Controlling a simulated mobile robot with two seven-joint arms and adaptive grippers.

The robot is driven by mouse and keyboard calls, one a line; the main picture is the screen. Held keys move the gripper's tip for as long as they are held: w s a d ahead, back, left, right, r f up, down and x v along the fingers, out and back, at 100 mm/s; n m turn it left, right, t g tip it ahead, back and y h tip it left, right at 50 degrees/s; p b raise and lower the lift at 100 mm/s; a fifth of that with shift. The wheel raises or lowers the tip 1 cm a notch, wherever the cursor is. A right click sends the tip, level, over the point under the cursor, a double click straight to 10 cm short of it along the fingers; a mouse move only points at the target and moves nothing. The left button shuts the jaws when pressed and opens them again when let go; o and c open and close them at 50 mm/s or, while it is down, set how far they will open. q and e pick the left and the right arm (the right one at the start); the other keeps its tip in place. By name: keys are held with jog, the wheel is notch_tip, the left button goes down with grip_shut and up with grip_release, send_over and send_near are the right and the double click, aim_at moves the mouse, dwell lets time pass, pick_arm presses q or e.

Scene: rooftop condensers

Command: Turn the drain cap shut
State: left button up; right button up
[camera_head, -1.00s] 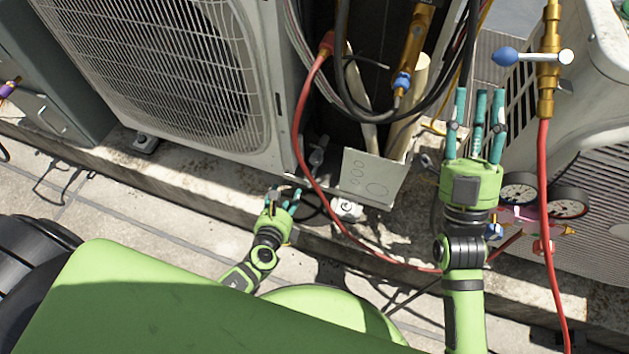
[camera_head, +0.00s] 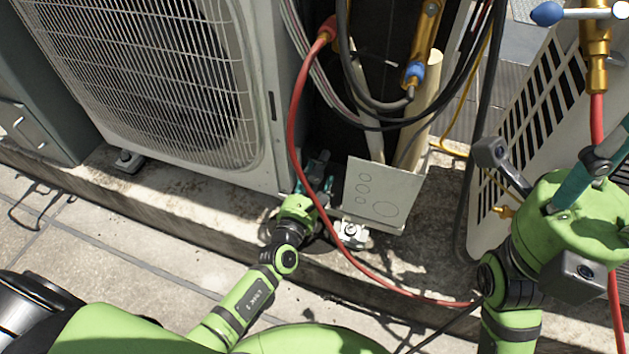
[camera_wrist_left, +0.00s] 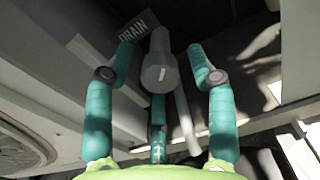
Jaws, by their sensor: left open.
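In the left wrist view the drain cap (camera_wrist_left: 161,76) is a grey round knob on a pipe, with a white mark on its face. A dark sign reading DRAIN (camera_wrist_left: 138,26) is behind it. My left gripper (camera_head: 313,182) is open at the lower corner of the condenser. In the wrist view its teal fingers stand on both sides of the cap, with a third below. Gaps show at the sides; contact below cannot be told. In the head view the gripper mostly hides the cap. My right gripper (camera_head: 575,205) is at the right, its fingertips partly out of view.
The condenser (camera_head: 165,85) stands at the left on a concrete ledge. A red hose (camera_head: 293,120) hangs close beside my left gripper. A pale metal box (camera_head: 384,193) with pipes is just right of it. Another louvred unit (camera_head: 535,120) stands at the right.

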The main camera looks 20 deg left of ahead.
pick_arm(q)
jog(key=shift+w, duration=0.2)
grip_shut()
